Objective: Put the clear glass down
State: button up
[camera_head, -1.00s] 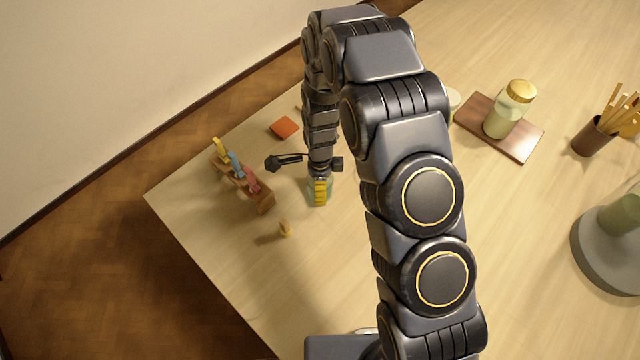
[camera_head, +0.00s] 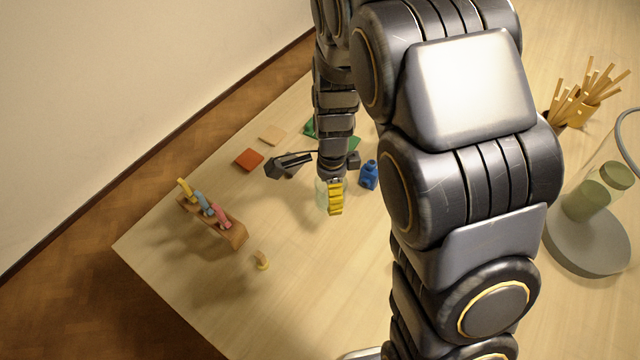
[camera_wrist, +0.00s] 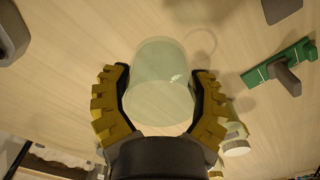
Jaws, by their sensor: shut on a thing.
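The clear glass (camera_wrist: 160,88) is a pale greenish, see-through tumbler. In the wrist view it sits between the two yellow-padded fingers of my gripper (camera_wrist: 161,98), which are shut on its sides. In the head view my gripper (camera_head: 331,198) points down over the table, with a strip of the clear glass (camera_head: 321,196) showing left of a yellow finger. I cannot tell whether the glass's base touches the table (camera_head: 300,285).
A blue bottle (camera_head: 370,176) is close on the right. Red (camera_head: 248,159) and beige (camera_head: 271,135) tiles lie behind. The table in front of my gripper is clear.

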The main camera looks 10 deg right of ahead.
jog(key=shift+s+d+r, duration=0.25)
jog(key=shift+s+d, duration=0.2)
jog(key=shift+d, duration=0.25)
jog(key=shift+w+d+f, duration=0.1)
jog(key=shift+w+d, duration=0.05)
jog(key=shift+d, duration=0.05)
jog(key=w+f, duration=0.3)
jog(key=w, duration=0.1)
jog(key=w+f, duration=0.3)
jog(key=w, duration=0.1)
jog(key=w+f, duration=0.3)
jog(key=w, duration=0.2)
jog(key=shift+f, duration=0.25)
jog(key=shift+w+f, duration=0.15)
jog(key=shift+f, duration=1.45)
jog(key=shift+f, duration=0.1)
jog(key=o, duration=1.2)
